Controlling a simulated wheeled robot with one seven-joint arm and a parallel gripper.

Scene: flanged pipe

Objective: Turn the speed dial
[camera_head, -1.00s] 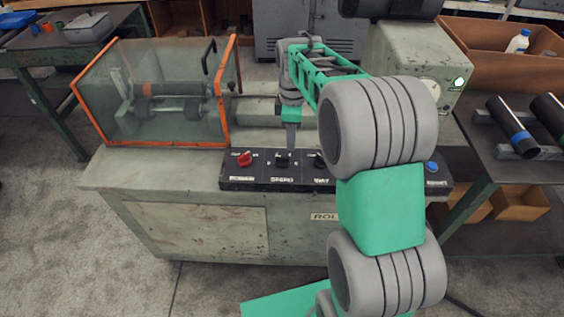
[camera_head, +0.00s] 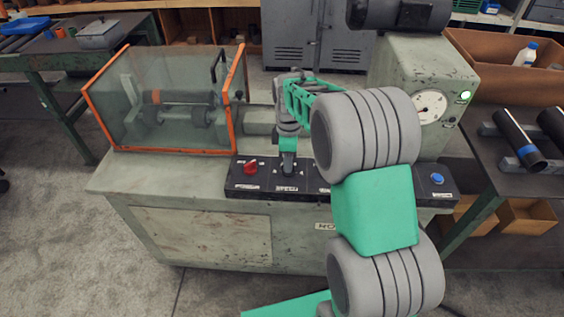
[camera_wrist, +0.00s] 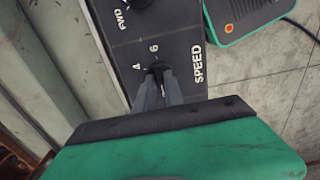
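The speed dial (camera_wrist: 158,67) is a small black knob on a black control panel (camera_head: 258,181), beside the printed figures 4 and 6 and the word SPEED. My gripper (camera_wrist: 160,80) is down at the dial, with one grey finger on each side of it. The fingers stand close to the knob, but whether they press on it cannot be told. In the head view my gripper (camera_head: 288,170) reaches down onto the panel and covers most of the dial. The knob's pointer is hidden between the fingers.
A red knob (camera_head: 250,167) sits left of the dial. A blue button (camera_head: 437,179) is at the panel's right end. A clear guard with an orange frame (camera_head: 234,100) stands behind on the left. A round gauge (camera_head: 430,107) is at the right. My arm hides part of the panel.

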